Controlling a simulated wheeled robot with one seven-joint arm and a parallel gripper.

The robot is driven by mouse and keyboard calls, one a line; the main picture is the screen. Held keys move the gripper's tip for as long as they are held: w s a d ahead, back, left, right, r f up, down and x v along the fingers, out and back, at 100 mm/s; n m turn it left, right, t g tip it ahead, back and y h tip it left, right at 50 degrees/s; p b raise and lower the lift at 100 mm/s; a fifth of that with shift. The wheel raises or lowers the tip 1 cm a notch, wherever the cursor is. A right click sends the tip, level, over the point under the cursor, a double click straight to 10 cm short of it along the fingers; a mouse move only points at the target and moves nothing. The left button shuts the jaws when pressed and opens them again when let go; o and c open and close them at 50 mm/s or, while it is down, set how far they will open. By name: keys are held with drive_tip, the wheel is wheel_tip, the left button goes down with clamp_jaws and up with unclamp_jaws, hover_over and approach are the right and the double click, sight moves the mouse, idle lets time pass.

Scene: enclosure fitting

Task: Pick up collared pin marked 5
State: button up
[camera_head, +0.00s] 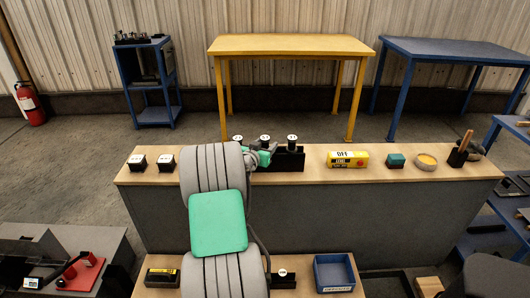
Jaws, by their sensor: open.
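A black holder (291,160) stands on the wooden top of the grey bench. Pins with white round tops stand at it: a left one (238,138), a middle one (265,140) and a right one (292,142). Their marks are too small to read, so I cannot tell which is pin 5. My gripper (263,157) is at the left part of the holder, close to the middle pin, and is open. My own grey and green arm hides part of the gripper and the holder's left end.
A yellow box (347,159), a teal-topped block (396,160) and a bowl (426,162) stand to the right. A blue tray (334,274) and another white-topped piece (283,273) are on the nearer bench.

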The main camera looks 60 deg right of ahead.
clamp_jaws()
idle(0.6)
idle(0.8)
drive_tip(key=shift+r, duration=0.2)
